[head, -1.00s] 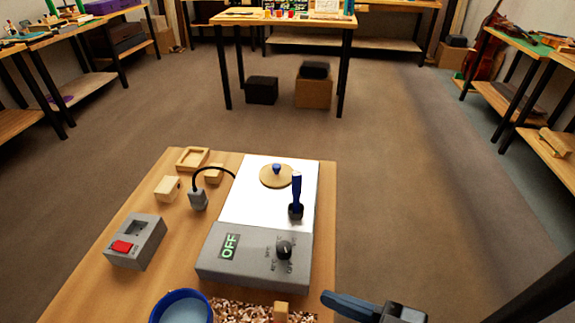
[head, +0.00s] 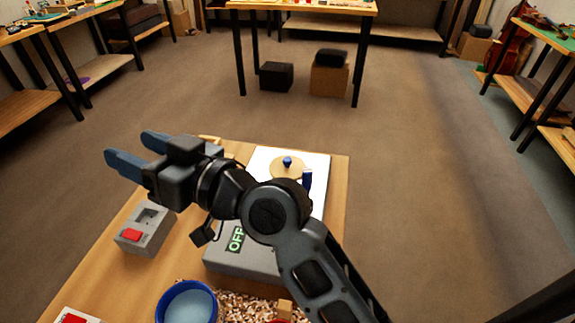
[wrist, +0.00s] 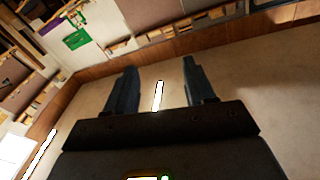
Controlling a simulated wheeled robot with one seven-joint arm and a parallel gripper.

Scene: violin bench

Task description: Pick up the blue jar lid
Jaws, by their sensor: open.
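A round blue-rimmed thing (head: 164,306) with a pale blue middle is at the bottom of the head view, cut by the frame edge. A flat wooden disc (head: 281,172) with a blue knob (head: 287,161) lies on the white plate of the grey box. I cannot tell for sure which of these is the blue jar lid. My gripper (head: 128,150) is open and empty, pointing left above the bench's far left part.
My arm hides the middle of the wooden bench (head: 95,267). A grey box with a red switch (head: 131,235) stands at left. The grey heater box (head: 262,266) reads OFF. Wood chips (head: 236,301) lie at the front.

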